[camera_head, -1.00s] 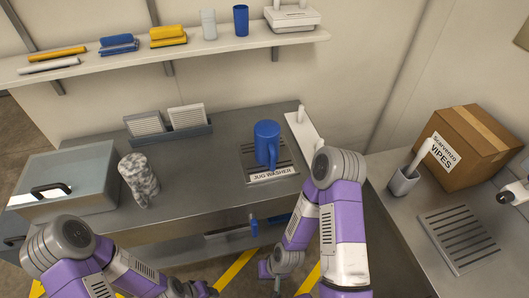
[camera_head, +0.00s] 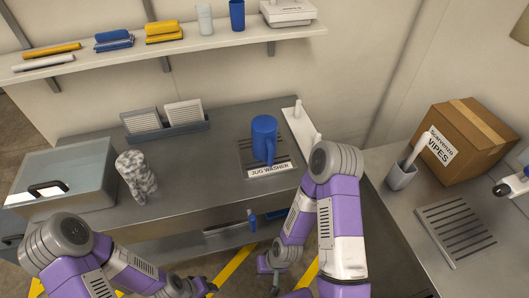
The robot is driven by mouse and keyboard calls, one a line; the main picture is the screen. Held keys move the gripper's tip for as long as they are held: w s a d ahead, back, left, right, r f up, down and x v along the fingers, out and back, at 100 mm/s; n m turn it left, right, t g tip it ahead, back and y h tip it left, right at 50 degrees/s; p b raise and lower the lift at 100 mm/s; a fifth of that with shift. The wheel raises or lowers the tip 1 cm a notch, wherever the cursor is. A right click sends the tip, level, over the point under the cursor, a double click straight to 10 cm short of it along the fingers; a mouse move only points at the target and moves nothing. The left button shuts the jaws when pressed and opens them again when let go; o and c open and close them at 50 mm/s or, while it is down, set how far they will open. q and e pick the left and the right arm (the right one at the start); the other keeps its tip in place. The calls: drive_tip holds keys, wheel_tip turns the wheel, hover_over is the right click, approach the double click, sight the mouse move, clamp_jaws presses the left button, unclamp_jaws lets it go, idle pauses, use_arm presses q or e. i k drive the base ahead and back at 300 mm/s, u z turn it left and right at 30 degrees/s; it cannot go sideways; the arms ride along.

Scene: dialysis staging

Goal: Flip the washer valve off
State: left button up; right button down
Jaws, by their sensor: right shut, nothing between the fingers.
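The jug washer (camera_head: 249,157) is a dark slatted plate in the grey counter, with a "JUG WASHER" label at its front. A blue jug (camera_head: 264,137) stands upright on it. Below the counter's front edge, a small blue upright lever (camera_head: 252,221) shows, likely the washer valve; its exact setting is too small to tell. My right gripper (camera_head: 265,264) is low in front of the counter, below the lever and apart from it, shut and empty. My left gripper (camera_head: 208,288) is at the bottom edge, partly cut off; its jaws are unclear.
A cardboard box (camera_head: 468,140) sits on the right counter.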

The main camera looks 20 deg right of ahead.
sight(252, 217)
drive_tip(key=z, duration=2.2)
drive_tip(key=k, duration=1)
drive_tip(key=u, duration=1.85)
drive_tip(key=i, duration=0.5)
drive_tip(key=u, duration=0.05)
